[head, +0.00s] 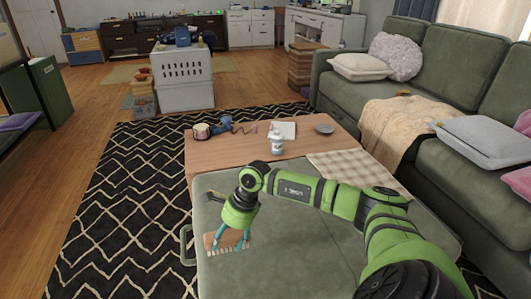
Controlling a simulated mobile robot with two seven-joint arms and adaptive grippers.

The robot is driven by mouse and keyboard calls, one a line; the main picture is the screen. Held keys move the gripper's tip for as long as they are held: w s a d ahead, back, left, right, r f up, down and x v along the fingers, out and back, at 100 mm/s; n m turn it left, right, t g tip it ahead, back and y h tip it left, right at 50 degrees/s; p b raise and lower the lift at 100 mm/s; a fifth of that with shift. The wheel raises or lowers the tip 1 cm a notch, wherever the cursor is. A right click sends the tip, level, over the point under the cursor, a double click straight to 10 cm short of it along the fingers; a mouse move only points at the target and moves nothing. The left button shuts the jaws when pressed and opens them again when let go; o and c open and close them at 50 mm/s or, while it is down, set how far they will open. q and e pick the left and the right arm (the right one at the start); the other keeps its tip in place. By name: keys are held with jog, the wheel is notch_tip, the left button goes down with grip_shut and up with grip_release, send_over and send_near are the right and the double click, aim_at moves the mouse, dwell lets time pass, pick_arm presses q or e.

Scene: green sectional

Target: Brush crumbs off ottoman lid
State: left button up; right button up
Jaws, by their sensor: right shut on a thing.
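The green ottoman lid (283,253) fills the lower middle of the head view, with a seam across it. My right arm comes in from the lower right over the lid. My right gripper (230,240) points down at the lid's left part. Its teal fingers are shut on a brown brush (214,243) with pale bristles along its lower edge. The brush is at or just above the lid; I cannot tell if it touches. I cannot make out any crumbs. My left gripper is not in view.
A wooden tabletop (235,154) behind the lid bears a mug (201,131), a white bottle (277,143), a notebook (284,130) and a grey dish (324,129). A checked cloth (350,170) lies at its right. A green sofa (435,90) stands right; patterned rug (120,190) lies left.

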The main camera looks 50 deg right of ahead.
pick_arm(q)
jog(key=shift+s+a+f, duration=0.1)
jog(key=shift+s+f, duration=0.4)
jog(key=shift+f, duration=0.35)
